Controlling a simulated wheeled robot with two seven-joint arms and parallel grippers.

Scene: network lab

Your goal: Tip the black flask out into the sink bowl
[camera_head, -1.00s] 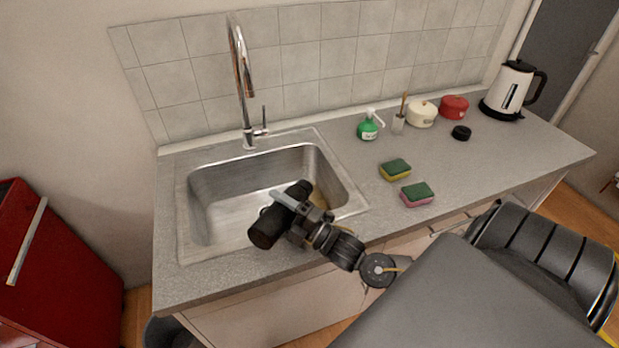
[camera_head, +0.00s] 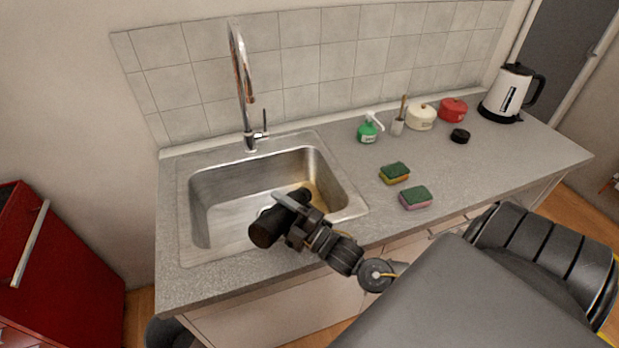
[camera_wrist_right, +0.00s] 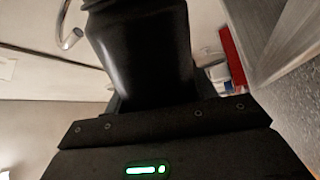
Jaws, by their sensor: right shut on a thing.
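The black flask (camera_head: 267,228) lies tilted, nearly on its side, over the front right part of the sink bowl (camera_head: 228,205). My right gripper (camera_head: 290,207) is shut around its middle, with one grey finger across its top. The thicker end points to the lower left and the other end to the upper right, into the bowl. A brownish patch (camera_head: 325,196) shows in the bowl beside that end. In the right wrist view the flask (camera_wrist_right: 145,50) fills the middle above the gripper; its mouth is hidden. My left gripper is not in view.
A tall tap (camera_head: 243,90) stands behind the bowl. Right of the sink are two sponges (camera_head: 395,173), a green soap bottle (camera_head: 368,129), a black lid (camera_head: 460,135), two small pots (camera_head: 453,110) and a kettle (camera_head: 512,93). The counter's front right is clear.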

